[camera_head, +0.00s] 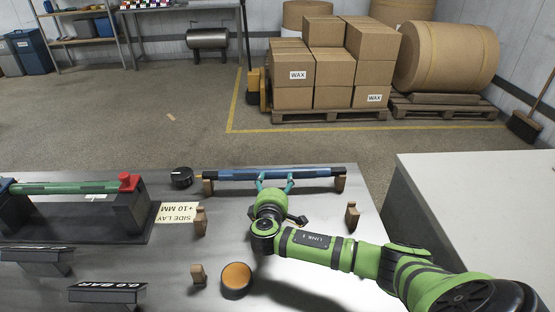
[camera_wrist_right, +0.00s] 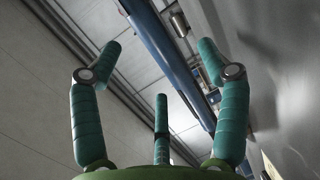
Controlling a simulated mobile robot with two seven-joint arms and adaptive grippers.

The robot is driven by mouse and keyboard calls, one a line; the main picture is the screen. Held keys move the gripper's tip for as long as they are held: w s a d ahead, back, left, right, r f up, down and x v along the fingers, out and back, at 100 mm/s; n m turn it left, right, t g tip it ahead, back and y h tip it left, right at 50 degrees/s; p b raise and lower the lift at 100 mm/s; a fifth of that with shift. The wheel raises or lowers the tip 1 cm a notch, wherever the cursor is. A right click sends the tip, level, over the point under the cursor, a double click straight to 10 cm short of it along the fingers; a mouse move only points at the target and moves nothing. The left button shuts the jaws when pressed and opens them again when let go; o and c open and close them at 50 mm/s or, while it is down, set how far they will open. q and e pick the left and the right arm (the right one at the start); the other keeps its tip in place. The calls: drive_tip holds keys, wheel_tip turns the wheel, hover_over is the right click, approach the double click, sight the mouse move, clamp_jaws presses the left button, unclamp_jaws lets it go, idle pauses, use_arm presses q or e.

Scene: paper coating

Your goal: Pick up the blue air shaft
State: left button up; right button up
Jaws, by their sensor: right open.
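The blue air shaft (camera_head: 265,174) lies level across wooden supports near the far edge of the grey table in the head view. It has dark ends. My right gripper (camera_head: 274,183) is just on the near side of the shaft, at about its middle, with its teal fingers pointing at it. In the right wrist view the fingers (camera_wrist_right: 160,62) are spread wide, and the blue shaft (camera_wrist_right: 172,62) runs between and beyond them. The fingers are open and do not close on the shaft. Whether any fingertip touches it is unclear. My left gripper is not in view.
A black-ended stand holds a green shaft (camera_head: 70,187) at left, with a red block (camera_head: 128,182).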

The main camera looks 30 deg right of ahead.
sight(276, 173)
drive_tip(key=shift+w+d+r, duration=0.15)
drive_tip(key=shift+w+d, duration=0.45)
drive_tip(key=shift+w, duration=0.25)
drive_tip(key=shift+x, duration=2.4)
drive_tip(key=shift+a, duration=0.15)
clamp_jaws()
drive_tip(key=shift+w+r, duration=0.1)
drive_tip(key=shift+w, duration=0.05)
